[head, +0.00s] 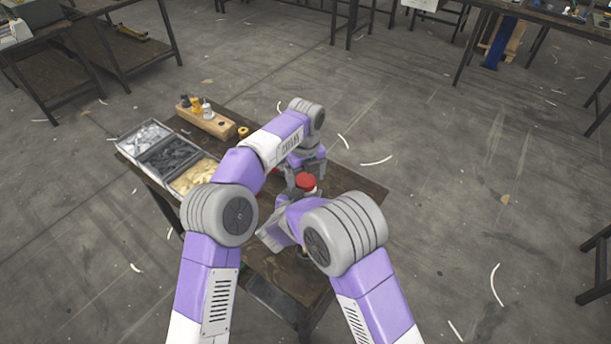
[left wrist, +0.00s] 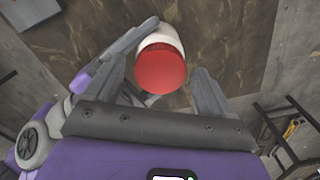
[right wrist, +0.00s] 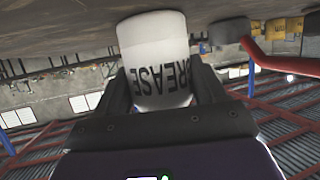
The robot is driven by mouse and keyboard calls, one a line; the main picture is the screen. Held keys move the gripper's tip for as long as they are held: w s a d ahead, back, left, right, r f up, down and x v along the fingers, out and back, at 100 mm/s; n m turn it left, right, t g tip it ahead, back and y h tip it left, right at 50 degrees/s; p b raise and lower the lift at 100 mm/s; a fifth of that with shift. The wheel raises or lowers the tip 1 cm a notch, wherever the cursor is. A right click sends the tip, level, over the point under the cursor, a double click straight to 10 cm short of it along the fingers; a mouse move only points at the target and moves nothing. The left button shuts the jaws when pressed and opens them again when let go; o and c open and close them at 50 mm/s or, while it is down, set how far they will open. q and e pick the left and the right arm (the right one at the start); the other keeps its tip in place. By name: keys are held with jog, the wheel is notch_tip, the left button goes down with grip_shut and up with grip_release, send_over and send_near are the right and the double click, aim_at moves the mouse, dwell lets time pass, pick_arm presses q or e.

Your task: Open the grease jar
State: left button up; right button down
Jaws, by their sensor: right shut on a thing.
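The grease jar is white with a red lid (head: 306,181) and stands upright in the head view, in front of my left gripper. In the left wrist view the red lid (left wrist: 160,70) shows between the spread fingers of my left gripper (left wrist: 160,88), with a gap on either side. In the right wrist view the white jar body (right wrist: 155,50), lettered GREASE, sits between the fingers of my right gripper (right wrist: 160,92), which is shut on it. In the head view my right forearm hides the right gripper and most of the jar.
A worktable (head: 352,184) lies under both arms. On its left are bins (head: 168,155) of small parts and a wooden block (head: 207,122) holding small bottles. A red lever (right wrist: 275,62) on a grey part shows beside the jar in the right wrist view.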

pick_arm(q)
jog(key=shift+r, duration=2.3)
jog(key=shift+c, duration=0.4)
notch_tip(320, 180, up, 3)
jog(key=m, duration=0.3)
jog(key=shift+f, duration=3.85)
jog(key=c, duration=1.1)
jog(key=n, duration=0.3)
